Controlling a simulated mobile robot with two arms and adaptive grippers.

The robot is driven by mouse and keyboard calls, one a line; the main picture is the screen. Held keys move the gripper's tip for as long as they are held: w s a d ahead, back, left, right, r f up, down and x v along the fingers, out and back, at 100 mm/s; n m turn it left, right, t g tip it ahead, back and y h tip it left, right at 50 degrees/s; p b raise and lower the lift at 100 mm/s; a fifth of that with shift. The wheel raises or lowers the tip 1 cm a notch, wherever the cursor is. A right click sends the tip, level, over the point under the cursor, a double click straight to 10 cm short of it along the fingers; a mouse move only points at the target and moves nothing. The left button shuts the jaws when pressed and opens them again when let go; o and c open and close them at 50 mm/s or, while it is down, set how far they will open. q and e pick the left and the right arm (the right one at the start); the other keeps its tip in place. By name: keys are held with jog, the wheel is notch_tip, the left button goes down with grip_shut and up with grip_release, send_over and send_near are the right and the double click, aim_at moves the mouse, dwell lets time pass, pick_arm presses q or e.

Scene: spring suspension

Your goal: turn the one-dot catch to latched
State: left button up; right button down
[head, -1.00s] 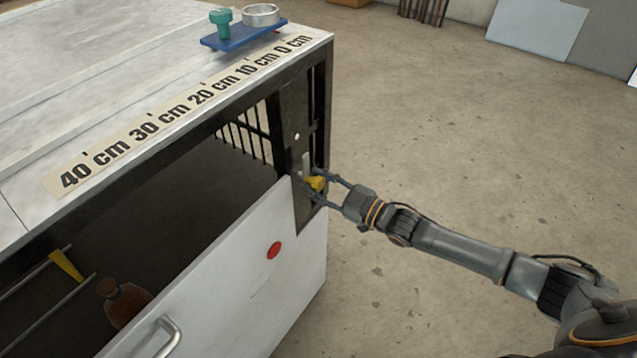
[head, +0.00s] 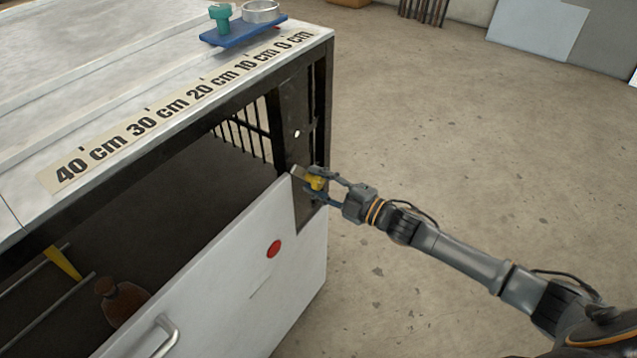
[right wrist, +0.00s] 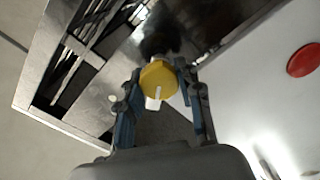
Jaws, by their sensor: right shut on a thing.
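The one-dot catch has a yellow knob (head: 315,183) on the dark corner plate (head: 298,150), below a single white dot (head: 297,133). Its short grey tongue (head: 298,171) points left, with its end at the upper corner of the white panel (head: 245,265). My right gripper (head: 317,184) is shut on the knob, one finger above and one below. In the right wrist view the yellow knob (right wrist: 160,74), with a pale mark, sits between the two fingers. The tongue's contact with the panel is too small to tell. My left gripper is not in view.
The panel carries a red disc (head: 274,249) and a metal handle (head: 167,335). A brown bottle (head: 122,303) stands inside the cabinet. A blue tray (head: 243,33) and a centimetre scale (head: 180,105) are on top. The floor to the right is clear.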

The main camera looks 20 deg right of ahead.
jog(key=n+b, duration=0.1)
jog(key=n, duration=0.1)
jog(key=n+b, duration=0.1)
jog(key=n, duration=0.2)
jog(key=shift+f+n, duration=0.2)
jog(key=shift+n, duration=0.1)
jog(key=n+b, duration=0.1)
jog(key=n, duration=0.3)
jog(key=shift+n+b, duration=0.4)
jog(key=c, duration=0.9)
grip_release()
jog(key=shift+o, duration=0.2)
jog(key=shift+s+d, duration=0.1)
jog(key=v, duration=1.1)
jog(key=shift+s+d, duration=0.25)
jog(key=shift+s, duration=0.05)
